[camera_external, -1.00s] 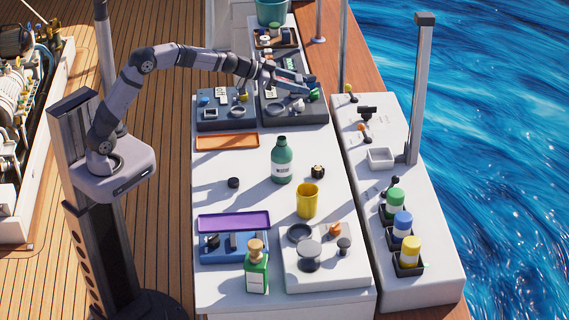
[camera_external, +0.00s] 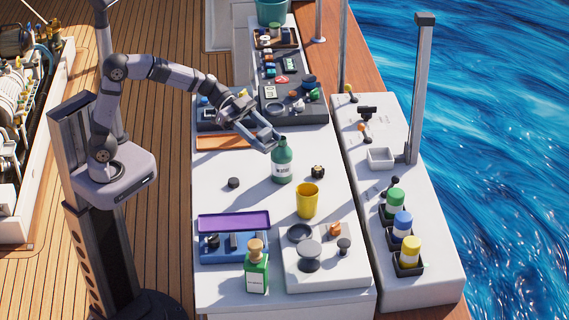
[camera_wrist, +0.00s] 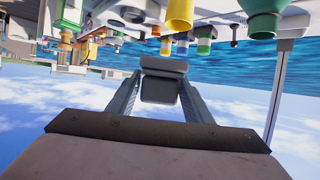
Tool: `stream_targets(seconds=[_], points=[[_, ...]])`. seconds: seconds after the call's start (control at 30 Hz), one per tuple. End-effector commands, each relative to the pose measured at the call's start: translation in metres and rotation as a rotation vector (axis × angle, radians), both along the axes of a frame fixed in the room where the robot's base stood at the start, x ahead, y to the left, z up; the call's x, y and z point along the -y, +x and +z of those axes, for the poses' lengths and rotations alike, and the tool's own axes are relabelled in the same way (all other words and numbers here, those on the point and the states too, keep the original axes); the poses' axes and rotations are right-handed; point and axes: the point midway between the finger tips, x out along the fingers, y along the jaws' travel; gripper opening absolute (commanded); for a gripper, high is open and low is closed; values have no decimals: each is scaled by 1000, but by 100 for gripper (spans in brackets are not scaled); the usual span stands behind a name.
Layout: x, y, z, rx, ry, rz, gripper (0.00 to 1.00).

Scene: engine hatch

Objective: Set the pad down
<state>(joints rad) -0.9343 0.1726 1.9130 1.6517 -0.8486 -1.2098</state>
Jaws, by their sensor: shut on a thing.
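My gripper (camera_external: 272,141) is above the white counter, its tips beside the neck of the green bottle (camera_external: 282,165) in the external view; I cannot tell whether they touch. In the wrist view my gripper (camera_wrist: 162,78) is shut on a small grey block, the pad (camera_wrist: 160,88), held between the fingertips. In the external view the pad is too small to make out. The wrist view is upside down, with the counter along its top edge.
A yellow cup (camera_external: 307,202) and a small black part (camera_external: 318,171) stand near the bottle. An orange tray (camera_external: 213,143) lies behind; a blue rack with a purple top (camera_external: 234,222) and a white block (camera_external: 325,268) are in front. The counter's middle left is mostly clear.

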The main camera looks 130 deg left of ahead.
Motion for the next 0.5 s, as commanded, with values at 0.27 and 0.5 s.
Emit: stream_targets(seconds=[0.27, 0.5], points=[[-3, -1, -56, -8, -8, 9, 23], [-3, -1, -98, -6, -7, 8, 23]])
